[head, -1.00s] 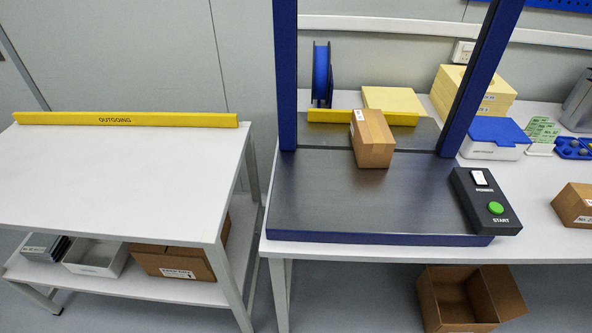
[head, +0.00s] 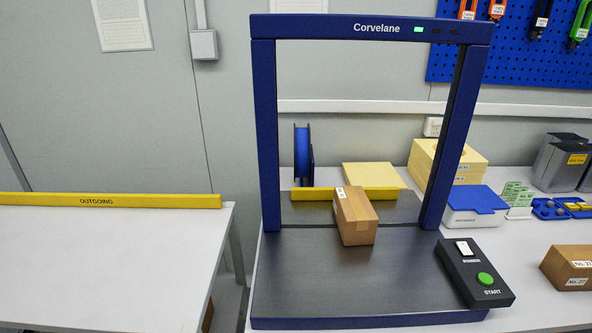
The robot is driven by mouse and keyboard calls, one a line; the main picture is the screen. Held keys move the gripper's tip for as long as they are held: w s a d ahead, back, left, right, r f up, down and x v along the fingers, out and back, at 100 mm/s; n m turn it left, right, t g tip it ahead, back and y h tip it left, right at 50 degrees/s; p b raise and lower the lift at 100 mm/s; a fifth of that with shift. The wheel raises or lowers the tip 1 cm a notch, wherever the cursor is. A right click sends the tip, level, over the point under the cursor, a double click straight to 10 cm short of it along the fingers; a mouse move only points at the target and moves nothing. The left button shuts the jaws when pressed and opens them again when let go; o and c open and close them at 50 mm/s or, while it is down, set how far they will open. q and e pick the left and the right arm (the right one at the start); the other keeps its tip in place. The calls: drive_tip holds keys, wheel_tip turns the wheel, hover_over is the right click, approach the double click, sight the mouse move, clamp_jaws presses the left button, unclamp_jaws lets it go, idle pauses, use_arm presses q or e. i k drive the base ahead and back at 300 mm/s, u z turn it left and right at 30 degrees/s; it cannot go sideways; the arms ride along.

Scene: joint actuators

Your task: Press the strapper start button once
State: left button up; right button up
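The strapper's blue arch frame (head: 264,140) stands on a dark metal bed (head: 330,280), with "Corvelane" on its top beam and one green light (head: 418,29) lit there. A black control box (head: 473,272) sits at the bed's right front corner. It carries a white power switch (head: 463,248) and a round green START button (head: 485,279). A cardboard box (head: 355,216) lies on the bed under the arch, near a yellow bar (head: 340,193). Nothing covers the button. Neither of my grippers is in view.
A white outgoing table (head: 100,265) with a yellow rail stands at left, a gap away. Right of the strapper are a blue-lidded box (head: 475,203), yellow stacks (head: 447,162), a blue parts tray (head: 552,209) and another carton (head: 570,268). Space before the button looks clear.

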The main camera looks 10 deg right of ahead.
sight(486, 279)
drive_tip(key=z, duration=1.8)
